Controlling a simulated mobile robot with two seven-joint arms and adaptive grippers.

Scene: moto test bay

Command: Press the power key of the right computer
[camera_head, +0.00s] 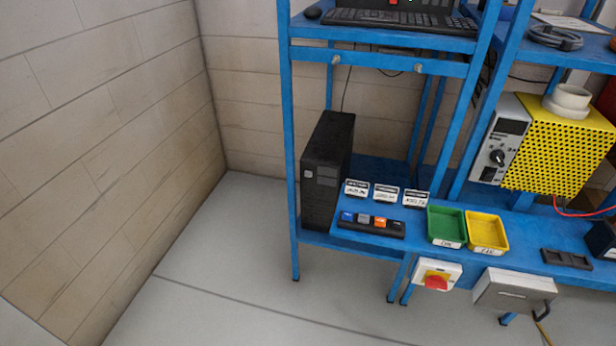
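A black computer tower (327,172) stands upright on the low shelf of a blue rack, left of the blue workbench. Its narrow front face shows a small light panel near the top; the power key is too small to make out. It is the only tower in view. Neither of my grippers shows in the head view.
The blue rack (288,150) holds a keyboard (400,20) and mouse above. The blue bench (385,240) carries labelled cards, a green bin (446,225), a yellow bin (487,232) and a yellow perforated device (555,148). A red switch (436,282) sits on its front. Floor at left is clear.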

